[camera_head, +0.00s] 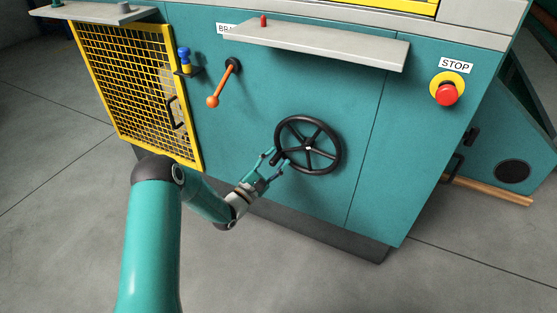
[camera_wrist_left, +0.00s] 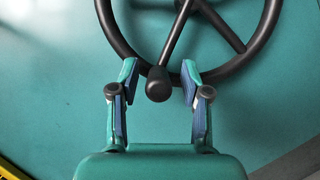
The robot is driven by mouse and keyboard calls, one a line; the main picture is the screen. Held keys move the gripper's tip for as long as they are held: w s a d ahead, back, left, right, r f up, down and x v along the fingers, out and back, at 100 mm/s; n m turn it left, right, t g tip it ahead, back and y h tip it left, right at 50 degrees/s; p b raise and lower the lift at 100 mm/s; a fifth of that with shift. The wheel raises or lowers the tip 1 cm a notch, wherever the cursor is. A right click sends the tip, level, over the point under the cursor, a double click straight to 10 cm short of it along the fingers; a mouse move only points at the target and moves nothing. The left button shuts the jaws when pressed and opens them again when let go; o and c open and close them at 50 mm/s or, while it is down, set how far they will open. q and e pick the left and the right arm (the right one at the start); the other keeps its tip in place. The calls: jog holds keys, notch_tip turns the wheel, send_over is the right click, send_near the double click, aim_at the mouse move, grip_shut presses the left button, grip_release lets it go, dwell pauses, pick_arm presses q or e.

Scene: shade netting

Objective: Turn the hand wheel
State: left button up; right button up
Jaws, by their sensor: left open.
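The black hand wheel (camera_head: 338,146) is mounted on the front of the teal machine, with several spokes and a hub. It also fills the top of the left wrist view (camera_wrist_left: 262,42). A round black handle knob (camera_wrist_left: 158,84) sticks out from the wheel's rim. My left gripper (camera_head: 275,160) is at the wheel's lower left edge. In the left wrist view its two fingers (camera_wrist_left: 158,82) are open on either side of the knob, with gaps visible between them and it. My right gripper is not in view.
An orange lever (camera_head: 222,84) and a yellow mesh door (camera_head: 128,82) are to the left. A grey shelf (camera_head: 320,42) juts out above the wheel. A red stop button (camera_head: 447,94) is at the right. The grey floor (camera_head: 60,240) in front is clear.

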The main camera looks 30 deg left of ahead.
pick_arm(q)
jog(key=v, duration=1.1)
jog(key=shift+s+f, duration=0.2)
jog(key=shift+s, duration=0.1)
